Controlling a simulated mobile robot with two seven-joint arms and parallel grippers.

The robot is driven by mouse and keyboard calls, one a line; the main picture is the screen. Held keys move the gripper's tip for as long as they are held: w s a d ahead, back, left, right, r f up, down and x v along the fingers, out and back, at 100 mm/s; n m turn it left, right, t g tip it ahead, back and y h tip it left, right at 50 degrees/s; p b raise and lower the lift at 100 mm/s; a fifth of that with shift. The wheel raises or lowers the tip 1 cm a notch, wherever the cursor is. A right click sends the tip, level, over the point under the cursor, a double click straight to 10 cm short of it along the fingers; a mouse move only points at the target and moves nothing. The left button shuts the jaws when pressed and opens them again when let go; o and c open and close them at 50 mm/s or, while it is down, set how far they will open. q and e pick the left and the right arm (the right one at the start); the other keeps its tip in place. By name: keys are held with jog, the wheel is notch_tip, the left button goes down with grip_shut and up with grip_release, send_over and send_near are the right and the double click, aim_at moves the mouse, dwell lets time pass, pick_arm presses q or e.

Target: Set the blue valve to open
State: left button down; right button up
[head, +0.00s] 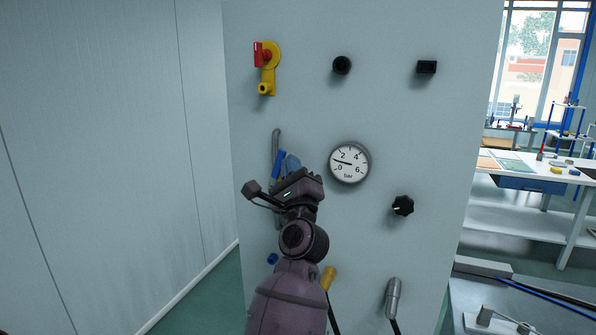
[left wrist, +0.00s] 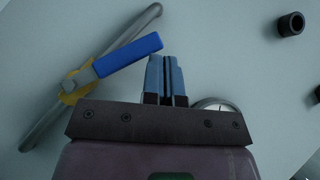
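The blue valve lever (head: 278,164) is on a grey pipe (head: 276,138) at the left of the panel. In the left wrist view the lever (left wrist: 128,55) slants away from the line of the pipe (left wrist: 138,27), above a yellow valve body (left wrist: 72,90). My left gripper (head: 291,162) is just right of the lever in the head view. In the left wrist view its blue fingers (left wrist: 166,62) are together with nothing visible between them. Their tips are close to the lever's free end; I cannot tell whether they touch. My arm hides the lower pipe. My right gripper is out of view.
The panel (head: 420,130) also bears a red-handled yellow valve (head: 266,62), a round gauge (head: 349,162), a black knob (head: 342,65), a black square part (head: 427,67), a star knob (head: 403,205) and a grey plug (head: 393,297). A white wall stands at the left.

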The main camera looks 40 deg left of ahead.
pick_arm(q)
jog(key=shift+s+a+r+p, duration=0.25)
jog(key=shift+a+r+p, duration=0.4)
jog(key=shift+a, duration=0.35)
jog(key=shift+a+r, duration=0.1)
jog(key=shift+a, duration=0.05)
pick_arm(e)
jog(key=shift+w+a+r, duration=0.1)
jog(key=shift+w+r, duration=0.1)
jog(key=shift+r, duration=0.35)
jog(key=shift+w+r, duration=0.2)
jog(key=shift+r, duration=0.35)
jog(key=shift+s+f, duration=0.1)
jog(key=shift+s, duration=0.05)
